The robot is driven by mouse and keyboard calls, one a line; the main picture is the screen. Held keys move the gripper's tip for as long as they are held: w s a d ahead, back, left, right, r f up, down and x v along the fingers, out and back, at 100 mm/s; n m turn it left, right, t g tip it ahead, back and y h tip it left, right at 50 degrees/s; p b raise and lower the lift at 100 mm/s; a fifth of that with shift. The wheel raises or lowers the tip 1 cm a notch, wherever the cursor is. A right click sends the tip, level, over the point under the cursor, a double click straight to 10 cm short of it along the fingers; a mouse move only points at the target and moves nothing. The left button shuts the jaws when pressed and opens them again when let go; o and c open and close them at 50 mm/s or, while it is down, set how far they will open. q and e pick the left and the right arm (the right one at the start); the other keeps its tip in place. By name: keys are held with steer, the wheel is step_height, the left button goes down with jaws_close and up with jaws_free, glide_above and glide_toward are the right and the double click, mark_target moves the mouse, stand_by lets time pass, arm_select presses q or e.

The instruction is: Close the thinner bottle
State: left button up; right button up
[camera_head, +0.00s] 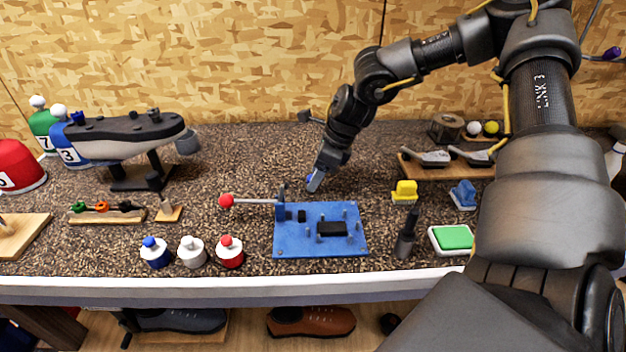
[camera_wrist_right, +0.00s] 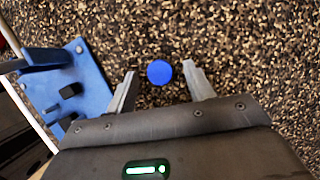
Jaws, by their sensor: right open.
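A round blue cap-like disc (camera_wrist_right: 159,72) shows between the fingertips in the right wrist view, with gaps on both sides. A small blue patch of it (camera_head: 310,178) shows beside the fingers in the head view. My right gripper (camera_head: 315,183) is open and points down over the dark speckled bench top, behind the blue fixture board. Which thing is the thinner bottle is not clear. A slim dark upright thing with a narrow top (camera_head: 406,236) stands right of the board. A pale bottle-like shape (camera_head: 616,158) is at the right edge. My left gripper is not in view.
The blue board (camera_head: 290,245) has a red-knobbed lever (camera_head: 228,201) reaching left; the board (camera_wrist_right: 85,85) is close left of the fingers in the wrist view. Small pots with blue, white and red tops (camera_head: 192,252) stand at the front. The bench behind the board is mostly clear.

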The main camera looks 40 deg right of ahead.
steer(key=c, duration=1)
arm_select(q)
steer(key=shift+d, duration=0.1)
arm_select(e)
steer(key=shift+c, duration=0.2)
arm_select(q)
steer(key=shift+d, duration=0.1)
arm_select(e)
steer(key=shift+r, duration=0.1)
steer(key=shift+r+p, duration=0.35)
steer(key=shift+r, duration=0.2)
step_height(320, 180, up, 3)
steer(key=shift+s+d+f+p, duration=0.1)
steer(key=shift+s+p, duration=0.05)
steer(key=shift+p, duration=0.55)
arm_select(q)
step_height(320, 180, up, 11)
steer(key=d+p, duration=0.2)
steer(key=p, duration=0.7)
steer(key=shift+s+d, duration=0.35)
arm_select(e)
steer(key=s+d+r, duration=0.6)
steer(key=s+r, duration=0.3)
steer(key=s, duration=0.3)
steer(key=shift+d, duration=0.25)
